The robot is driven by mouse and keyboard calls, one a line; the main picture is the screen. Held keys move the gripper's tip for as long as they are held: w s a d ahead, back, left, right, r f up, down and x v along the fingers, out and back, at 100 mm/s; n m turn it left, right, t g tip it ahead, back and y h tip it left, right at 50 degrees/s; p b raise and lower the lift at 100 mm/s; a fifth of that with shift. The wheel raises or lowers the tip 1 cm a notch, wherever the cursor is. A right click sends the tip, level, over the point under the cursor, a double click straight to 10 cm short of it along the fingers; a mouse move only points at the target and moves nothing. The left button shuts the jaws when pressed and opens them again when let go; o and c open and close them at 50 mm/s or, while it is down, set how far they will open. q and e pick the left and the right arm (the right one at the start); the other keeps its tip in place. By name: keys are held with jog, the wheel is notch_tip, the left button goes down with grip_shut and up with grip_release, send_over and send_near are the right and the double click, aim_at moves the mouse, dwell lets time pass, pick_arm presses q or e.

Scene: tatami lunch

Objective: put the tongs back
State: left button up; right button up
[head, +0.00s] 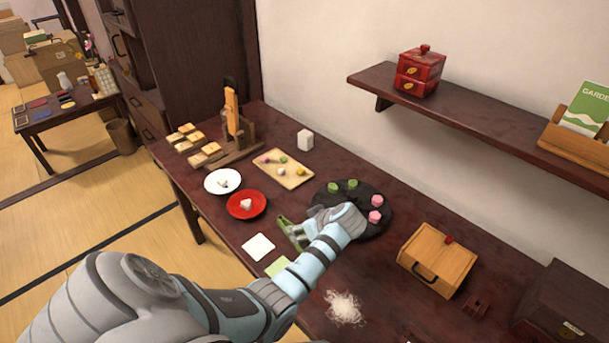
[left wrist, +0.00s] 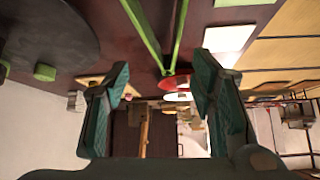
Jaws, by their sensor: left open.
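The green tongs (head: 287,229) lie on the dark table, left of the round black plate (head: 378,226), partly hidden by my left gripper (head: 298,236). In the left wrist view the two green arms of the tongs (left wrist: 152,32) come together at a point that appears between my open left fingertips (left wrist: 163,72). The left gripper is open, with its fingers on either side of the tongs in that view and nothing gripped. I cannot tell how far above the tongs it is. My right gripper is not in view.
Pink and green sweets stand on the black plate. A red plate (head: 233,211), a white plate (head: 211,188) and a tray of small sweets (head: 258,164) lie behind. A wooden stand (head: 243,149) is at the far end. A wooden box (head: 437,259) and white powder (head: 345,308) are to the right.

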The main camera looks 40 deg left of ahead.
pick_arm(q)
jog(key=p+v, duration=0.2)
jog(key=v, duration=1.1)
jog(key=shift+a+r+p, duration=0.25)
jog(key=shift+p, duration=0.15)
